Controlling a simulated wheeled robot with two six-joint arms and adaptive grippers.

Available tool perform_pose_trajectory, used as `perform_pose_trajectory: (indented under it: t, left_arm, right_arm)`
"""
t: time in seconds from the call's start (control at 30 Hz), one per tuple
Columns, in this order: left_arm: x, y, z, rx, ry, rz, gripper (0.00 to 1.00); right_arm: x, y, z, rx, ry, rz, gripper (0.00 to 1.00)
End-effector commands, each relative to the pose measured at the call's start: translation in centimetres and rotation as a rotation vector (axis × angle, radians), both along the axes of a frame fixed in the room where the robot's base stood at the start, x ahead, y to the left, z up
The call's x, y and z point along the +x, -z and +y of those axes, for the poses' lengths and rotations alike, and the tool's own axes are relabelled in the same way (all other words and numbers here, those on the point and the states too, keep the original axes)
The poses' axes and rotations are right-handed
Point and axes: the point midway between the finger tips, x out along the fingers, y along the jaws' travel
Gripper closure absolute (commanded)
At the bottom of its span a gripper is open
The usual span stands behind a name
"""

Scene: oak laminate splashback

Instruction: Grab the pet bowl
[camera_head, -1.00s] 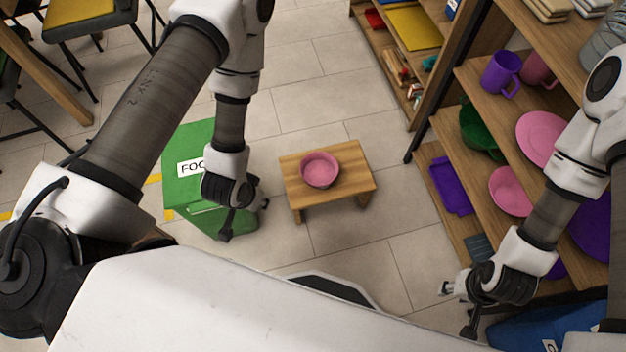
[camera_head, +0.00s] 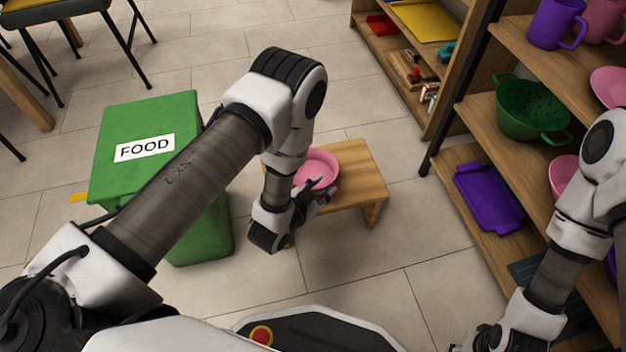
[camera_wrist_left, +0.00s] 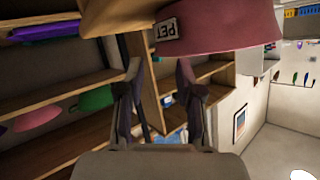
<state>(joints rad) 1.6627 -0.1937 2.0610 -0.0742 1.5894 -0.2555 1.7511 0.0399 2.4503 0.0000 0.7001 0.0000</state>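The pink pet bowl (camera_head: 318,166) stands upright on a small wooden stool (camera_head: 358,180); my left gripper hides part of its near side. My left gripper (camera_head: 322,190) is at the bowl's near right side, with its fingers apart and nothing between them that I can make out. In the left wrist view the bowl (camera_wrist_left: 225,25) appears upside down with a "PET" label, close to the open fingertips (camera_wrist_left: 158,70). I cannot tell whether they touch it. My right gripper (camera_head: 480,342) is at the bottom edge, partly cut off; its fingers are unclear.
A green bin (camera_head: 150,115) marked "FOOD" stands left of the stool. Shelves at right hold a green colander (camera_head: 530,108), a purple tray (camera_head: 488,197) and purple mug (camera_head: 556,24). Tiled floor in front of the stool is clear.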

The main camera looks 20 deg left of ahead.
Motion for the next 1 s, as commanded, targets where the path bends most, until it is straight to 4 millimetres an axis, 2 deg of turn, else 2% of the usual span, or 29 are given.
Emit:
perform_pose_trajectory:
  t: [0.03,0.07,0.2,0.4,0.47,0.5,0.53,1.0]
  left_arm:
    - [0.9,1.3,-0.3,0.000,0.002,-0.006,0.64]
    - [1.4,1.6,-0.5,-0.001,0.002,-0.006,0.64]
    - [3.0,1.8,-0.9,-0.001,0.001,-0.003,0.64]
    - [3.1,1.6,-0.9,-0.001,0.000,0.000,0.64]
    - [3.1,1.6,-0.9,-0.001,-0.001,0.001,0.82]
    - [3.1,1.6,-0.9,-0.001,-0.001,0.001,0.96]
    - [3.1,1.6,-0.9,-0.001,-0.001,0.001,1.00]
    - [3.0,1.6,-0.9,0.000,0.000,0.002,1.00]
  right_arm:
    - [0.0,1.7,0.0,0.000,0.001,0.000,0.60]
    - [0.0,2.2,0.0,0.000,0.002,0.000,0.60]
    - [0.1,2.7,0.0,0.000,0.004,-0.002,0.60]
    - [0.1,2.4,0.0,-0.001,0.005,-0.003,0.60]
    - [0.1,2.4,0.0,-0.001,0.005,-0.003,0.60]
    - [0.1,2.4,0.0,-0.001,0.005,-0.003,0.60]
    - [0.1,2.4,0.0,-0.001,0.005,-0.003,0.60]
    - [0.1,2.4,0.0,0.000,0.004,-0.002,0.60]
